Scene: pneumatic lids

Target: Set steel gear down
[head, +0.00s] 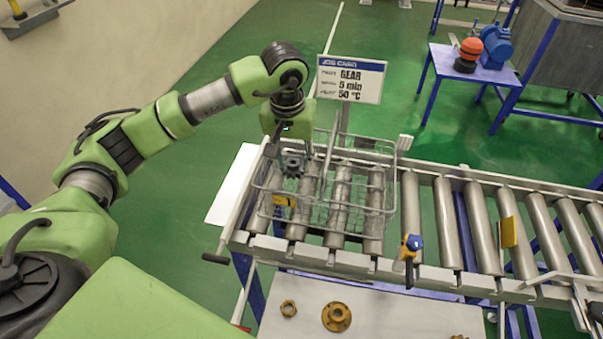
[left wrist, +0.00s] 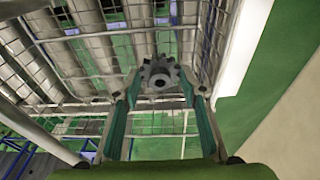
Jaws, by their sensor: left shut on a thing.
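The steel gear (head: 292,166) is a dark grey toothed wheel with a round hole. My left gripper (head: 292,153) points down and is shut on it, over the left part of a wire basket (head: 357,222). In the left wrist view the gear (left wrist: 160,76) sits between the two fingertips, with basket mesh behind it. I cannot tell whether the gear touches the basket floor. My right gripper is not in view.
A blue-and-yellow valve handle (head: 411,246) is on the conveyor's front rail. Free rollers (head: 447,222) run to the right. Brass-coloured parts (head: 337,317) lie on the shelf below.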

